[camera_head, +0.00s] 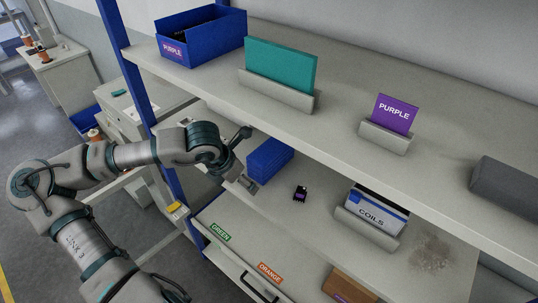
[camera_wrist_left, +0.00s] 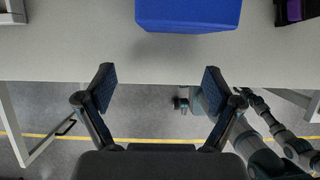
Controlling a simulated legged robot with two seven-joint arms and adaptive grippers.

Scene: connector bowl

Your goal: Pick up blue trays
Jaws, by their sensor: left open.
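A blue tray block (camera_head: 268,160), possibly stacked trays, sits on the middle shelf of the rack. Its near face shows at the top of the left wrist view (camera_wrist_left: 188,14). My left gripper (camera_head: 243,160) reaches in from the left, just left of the block. In the left wrist view its two fingers (camera_wrist_left: 158,88) are spread wide with nothing between them, and the block lies beyond the fingertips, apart from them. A blue bin labelled PURPLE (camera_head: 200,42) stands on the upper shelf. My right gripper is not seen.
A small black and purple part (camera_head: 300,193) lies right of the block, and a COILS card holder (camera_head: 372,218) stands farther right. The upper shelf (camera_head: 340,100) overhangs the middle one. A blue rack post (camera_head: 135,85) stands left. Drawers labelled GREEN and ORANGE (camera_head: 270,272) are below.

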